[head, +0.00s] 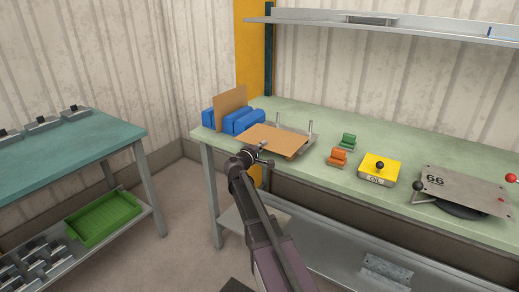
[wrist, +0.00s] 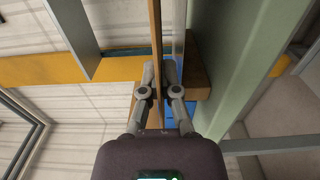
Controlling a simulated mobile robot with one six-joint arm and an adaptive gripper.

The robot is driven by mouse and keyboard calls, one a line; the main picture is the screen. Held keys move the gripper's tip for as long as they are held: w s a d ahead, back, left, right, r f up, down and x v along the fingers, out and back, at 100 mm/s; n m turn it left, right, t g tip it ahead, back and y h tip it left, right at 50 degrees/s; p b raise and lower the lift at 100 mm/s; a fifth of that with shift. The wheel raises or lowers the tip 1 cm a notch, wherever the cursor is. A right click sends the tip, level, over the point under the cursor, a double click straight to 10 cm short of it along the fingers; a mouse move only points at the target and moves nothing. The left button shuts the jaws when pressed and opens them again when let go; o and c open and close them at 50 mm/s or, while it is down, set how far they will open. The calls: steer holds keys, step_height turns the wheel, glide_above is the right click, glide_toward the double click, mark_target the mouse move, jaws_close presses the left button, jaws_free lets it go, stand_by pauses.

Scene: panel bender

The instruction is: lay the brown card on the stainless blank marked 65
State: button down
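The brown card (head: 272,139) is held flat at its near edge by my gripper (head: 262,152), over a metal plate (head: 309,140) with upright pins at the bench's left part. In the wrist view the fingers (wrist: 158,68) are shut on the card (wrist: 156,25), seen edge-on. The plate (wrist: 179,30) shows beside it across a narrow gap, with a brown block (wrist: 197,80) under it. The card covers most of this plate and no number shows on it. Another metal plate (head: 466,191), marked 66, lies at the right.
A blue holder (head: 243,121) with an upright brown board (head: 230,104) stands behind left of the card. Green (head: 348,141) and orange (head: 337,158) blocks and a yellow OIL pad (head: 379,170) lie to the right. A shelf (head: 390,28) hangs above.

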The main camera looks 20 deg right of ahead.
steer(key=shift+x, duration=0.85)
steer(key=shift+f+b, duration=0.75)
steer(key=shift+f+b, duration=0.35)
steer(key=c, duration=0.7)
jaws_free()
steer(key=shift+v, duration=6.1)
